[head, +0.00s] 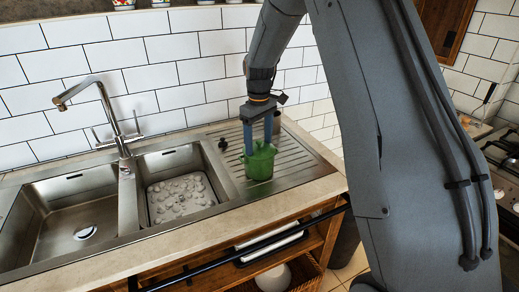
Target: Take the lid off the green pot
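The green pot (258,166) stands upright on the ribbed metal drainboard to the right of the sinks. Its green lid (259,149) appears to be on top, partly hidden by the fingers. My gripper (259,143) points down from above, with its two blue-grey fingers apart and their tips at the top of the pot, one on each side of the lid's middle. The view is too small to show whether the fingers press on the lid or its knob.
A small dark object (223,145) lies on the drainboard left of the pot. Two sink basins, one holding a pale perforated insert (181,198), and a tall tap (108,118) are further left. A tiled wall (180,75) stands behind. Wooden shelving with a basket (303,270) is below.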

